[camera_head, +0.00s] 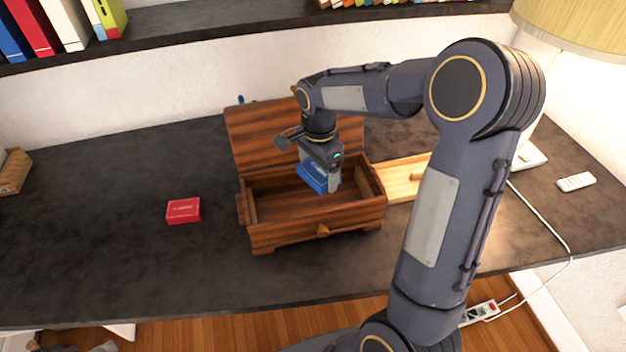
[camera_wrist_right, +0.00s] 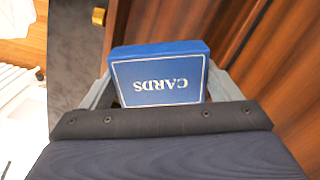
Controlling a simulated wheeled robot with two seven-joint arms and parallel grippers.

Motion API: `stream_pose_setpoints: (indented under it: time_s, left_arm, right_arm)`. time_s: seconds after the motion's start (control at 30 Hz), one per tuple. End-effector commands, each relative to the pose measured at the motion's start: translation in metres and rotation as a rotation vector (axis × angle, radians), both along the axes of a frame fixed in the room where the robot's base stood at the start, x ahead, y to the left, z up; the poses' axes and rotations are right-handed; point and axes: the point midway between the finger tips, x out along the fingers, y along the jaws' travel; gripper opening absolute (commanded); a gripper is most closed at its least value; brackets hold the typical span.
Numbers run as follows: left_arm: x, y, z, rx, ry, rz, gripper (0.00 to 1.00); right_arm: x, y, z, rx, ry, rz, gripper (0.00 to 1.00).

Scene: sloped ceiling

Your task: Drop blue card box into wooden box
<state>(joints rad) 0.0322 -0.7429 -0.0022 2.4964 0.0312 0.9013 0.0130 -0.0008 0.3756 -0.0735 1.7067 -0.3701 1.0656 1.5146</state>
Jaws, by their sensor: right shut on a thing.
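The blue card box (camera_head: 314,177) is held in my right gripper (camera_head: 318,172), over the opening of the wooden box. In the right wrist view the blue card box (camera_wrist_right: 160,75) shows its "CARDS" label, with a finger on each side of it. The wooden box (camera_head: 287,236) stands on the dark desk with its lid (camera_head: 255,135) raised at the back. Its visible interior is bare. Whether the card box touches the inside of the box I cannot tell. My left gripper is not clearly in view.
A red card box (camera_head: 183,210) lies on the desk left of the wooden box. A light wooden tray (camera_head: 400,178) lies just right of it. A white remote (camera_head: 575,182) and a lamp (camera_head: 575,25) are at the right. The desk's left part is mostly clear.

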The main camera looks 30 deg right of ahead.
Motion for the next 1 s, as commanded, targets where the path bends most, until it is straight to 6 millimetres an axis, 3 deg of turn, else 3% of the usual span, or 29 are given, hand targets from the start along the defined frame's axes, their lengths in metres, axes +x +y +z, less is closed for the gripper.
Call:
stream_pose_setpoints:
  time_s: [0.03, 0.23, 0.6, 0.63, 0.73, 1.0]
  left_arm:
    - [0.000, 0.000, -0.010, 0.000, 0.000, 0.000, 0.36]
    - [0.000, 0.000, -0.027, 0.000, 0.000, 0.000, 0.36]
    - [0.000, 0.000, -0.030, 0.000, 0.000, 0.000, 0.36]
    - [0.000, 0.000, -0.029, 0.000, 0.000, 0.000, 0.36]
    - [0.000, 0.000, -0.029, 0.000, 0.000, 0.000, 0.36]
    - [0.000, 0.000, -0.030, 0.000, 0.000, 0.000, 0.36]
  right_arm:
    - [0.000, 0.000, -0.012, 0.000, 0.001, 0.000, 0.57]
    - [0.000, 0.000, -0.034, 0.000, 0.001, 0.000, 0.57]
    - [0.000, 0.000, -0.038, 0.000, 0.000, 0.000, 0.57]
    - [0.000, 0.000, -0.038, 0.000, 0.000, 0.000, 0.86]
    - [0.000, 0.000, -0.038, 0.000, 0.000, 0.000, 0.99]
    - [0.000, 0.000, -0.036, 0.000, 0.000, 0.000, 1.00]
